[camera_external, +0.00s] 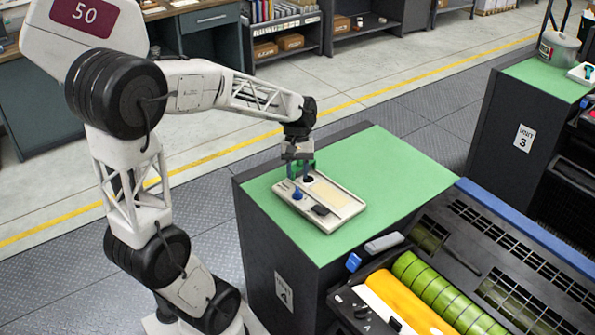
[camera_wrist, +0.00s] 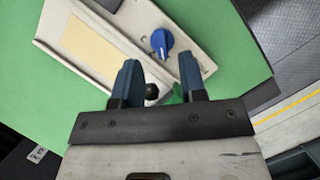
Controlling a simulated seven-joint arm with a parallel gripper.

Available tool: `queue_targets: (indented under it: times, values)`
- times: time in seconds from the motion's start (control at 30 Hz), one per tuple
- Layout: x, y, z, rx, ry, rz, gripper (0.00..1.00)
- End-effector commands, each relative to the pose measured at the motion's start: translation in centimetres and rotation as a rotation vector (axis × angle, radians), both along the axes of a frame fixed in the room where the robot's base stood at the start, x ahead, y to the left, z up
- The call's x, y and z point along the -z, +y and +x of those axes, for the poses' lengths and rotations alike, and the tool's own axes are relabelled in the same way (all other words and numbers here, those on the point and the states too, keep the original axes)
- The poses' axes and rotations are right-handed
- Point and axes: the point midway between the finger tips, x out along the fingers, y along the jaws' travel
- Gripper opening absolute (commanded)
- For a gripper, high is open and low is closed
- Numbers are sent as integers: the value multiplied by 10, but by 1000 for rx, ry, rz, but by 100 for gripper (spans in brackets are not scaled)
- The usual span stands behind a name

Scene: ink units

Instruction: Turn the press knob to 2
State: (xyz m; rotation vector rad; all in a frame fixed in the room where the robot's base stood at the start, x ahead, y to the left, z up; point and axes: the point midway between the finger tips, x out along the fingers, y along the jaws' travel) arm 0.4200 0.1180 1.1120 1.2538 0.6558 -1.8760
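A pale panel or tray (camera_external: 343,205) lies on a green-topped cabinet and carries several small parts. A blue knob (camera_external: 297,194) with a white mark stands on it; it also shows in the wrist view (camera_wrist: 162,43). A small black round part (camera_wrist: 152,90) shows partly between my fingers. A green part (camera_wrist: 178,95) is mostly hidden by my right-hand finger. My gripper (camera_external: 304,177) points down over the panel's far-left end; in the wrist view its two blue fingers (camera_wrist: 158,72) are apart. I cannot tell whether they touch anything, or read any knob numbers.
The green cabinet top (camera_external: 400,170) is clear on the right. A press with yellow and green rollers (camera_external: 435,285) stands at the front right, with a dark control area (camera_external: 361,311). Another green-topped cabinet (camera_external: 545,75) holds a grey pot (camera_external: 558,50).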

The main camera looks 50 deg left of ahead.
Motion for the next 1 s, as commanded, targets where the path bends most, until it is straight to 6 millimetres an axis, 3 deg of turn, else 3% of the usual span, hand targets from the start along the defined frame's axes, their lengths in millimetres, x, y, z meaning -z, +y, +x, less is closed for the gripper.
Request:
queue_targets:
  times: [0.4,0.87,1.0]
  values:
    - [43,-15,-11,0,1,0,38]
    - [52,-18,-12,0,0,0,38]
    - [52,-18,-12,0,0,0,20]
